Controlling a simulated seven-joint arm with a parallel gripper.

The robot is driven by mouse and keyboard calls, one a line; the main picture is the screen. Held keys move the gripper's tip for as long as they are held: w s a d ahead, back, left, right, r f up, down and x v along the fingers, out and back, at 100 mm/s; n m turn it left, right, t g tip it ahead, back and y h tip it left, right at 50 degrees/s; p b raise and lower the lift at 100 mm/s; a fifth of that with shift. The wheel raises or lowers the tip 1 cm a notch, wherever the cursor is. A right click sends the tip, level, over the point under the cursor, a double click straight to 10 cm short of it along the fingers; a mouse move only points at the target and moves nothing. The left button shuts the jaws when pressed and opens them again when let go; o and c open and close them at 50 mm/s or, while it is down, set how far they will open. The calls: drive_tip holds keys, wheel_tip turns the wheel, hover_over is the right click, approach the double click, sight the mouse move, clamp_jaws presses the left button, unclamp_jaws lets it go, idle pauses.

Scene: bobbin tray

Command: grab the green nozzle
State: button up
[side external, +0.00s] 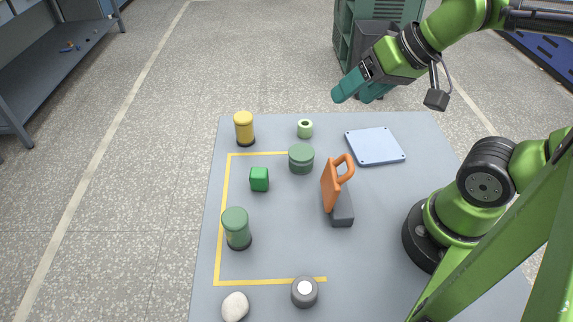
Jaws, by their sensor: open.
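Several green things stand on the grey mat, and I cannot tell for sure which is the nozzle. A small pale green piece with a hole in its top (305,128) stands near the far edge. A green cylinder on a dark base (237,228) stands at the left. A squat dark green cylinder (301,159) and a green block (259,179) stand between them. My gripper (354,98), with teal fingers, is open and empty, in the air beyond the mat's far edge, up and right of the pale green piece. It touches nothing.
A yellow cylinder (244,128) stands at the far left of the mat (280,240). An orange handled tool (331,185) rises at the middle right, near a pale blue plate (375,146). A grey cylinder (305,291) and a white stone (235,306) are in front.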

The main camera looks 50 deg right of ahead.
drive_tip(key=w+a+f+n+g, duration=0.4)
drive_tip(key=w+a, duration=0.2)
drive_tip(key=w, duration=0.1)
drive_tip(key=n+g+h, duration=0.2)
drive_tip(key=n+g, duration=0.1)
drive_tip(key=n, duration=0.5)
hover_over(256, 172)
wheel_tip(256, 172, down, 4)
drive_tip(key=r, duration=0.1)
wheel_tip(256, 172, down, 12)
drive_tip(key=shift+a+r, duration=0.15)
drive_tip(key=shift+r, duration=0.05)
drive_tip(key=shift+d+f, duration=0.2)
drive_tip(key=shift+f, duration=2.45)
drive_tip(key=shift+c, duration=0.5)
drive_tip(key=c, duration=1)
